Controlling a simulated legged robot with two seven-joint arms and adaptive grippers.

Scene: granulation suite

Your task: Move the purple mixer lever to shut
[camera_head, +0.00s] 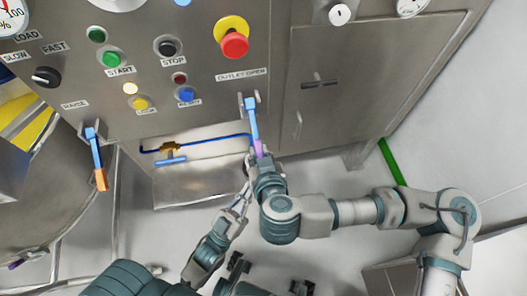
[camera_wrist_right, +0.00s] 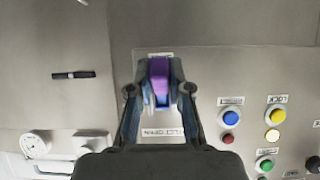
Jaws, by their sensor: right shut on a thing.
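The purple mixer lever (camera_head: 251,118) is a blue bar with a purple end, mounted on the steel panel below the OUTLET OPEN label. It hangs down, its end slightly to the right. My right gripper (camera_head: 262,160) is shut on its purple end. In the right wrist view the purple end (camera_wrist_right: 160,80) sits between the fingers of my right gripper (camera_wrist_right: 160,98), which partly hide the lever. My left gripper (camera_head: 240,200) is just left of and below the right one; its fingers are too small to tell open from shut.
Another blue lever with an orange end (camera_head: 97,160) hangs at the left. A blue valve handle (camera_head: 170,160) and a blue hose lie in a recess left of the purple lever. A red emergency button (camera_head: 234,45) is above. A cabinet door (camera_head: 365,85) is to the right.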

